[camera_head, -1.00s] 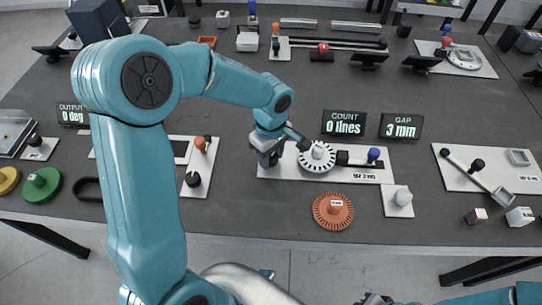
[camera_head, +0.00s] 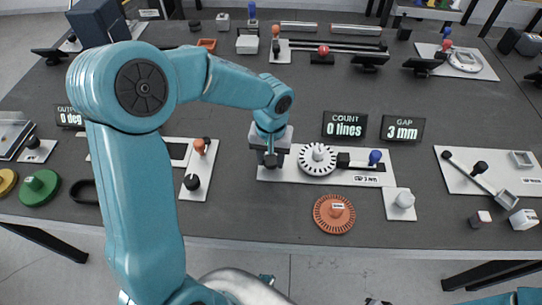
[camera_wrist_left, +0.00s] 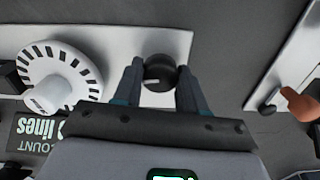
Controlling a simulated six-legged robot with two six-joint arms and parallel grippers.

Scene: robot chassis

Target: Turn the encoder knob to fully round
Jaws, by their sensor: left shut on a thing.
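The encoder knob (camera_wrist_left: 160,73) is a small black round knob with a white pointer line, on a white plate (camera_wrist_left: 120,45). In the left wrist view it sits between the two fingertips of my left gripper (camera_wrist_left: 160,82), which is shut on it. In the head view my left gripper (camera_head: 270,158) is over the left end of the same plate and mostly hides the knob. A white slotted wheel (camera_head: 318,160) is beside it on the plate. Of my right gripper, at most a small dark part (camera_head: 377,301) shows at the bottom edge.
The count display (camera_head: 344,125) reads 0 lines and the gap display (camera_head: 402,129) reads 3 mm. An orange toothed disc (camera_head: 334,214) lies in front of the plate. A small panel with a black knob (camera_head: 192,182) stands to the left.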

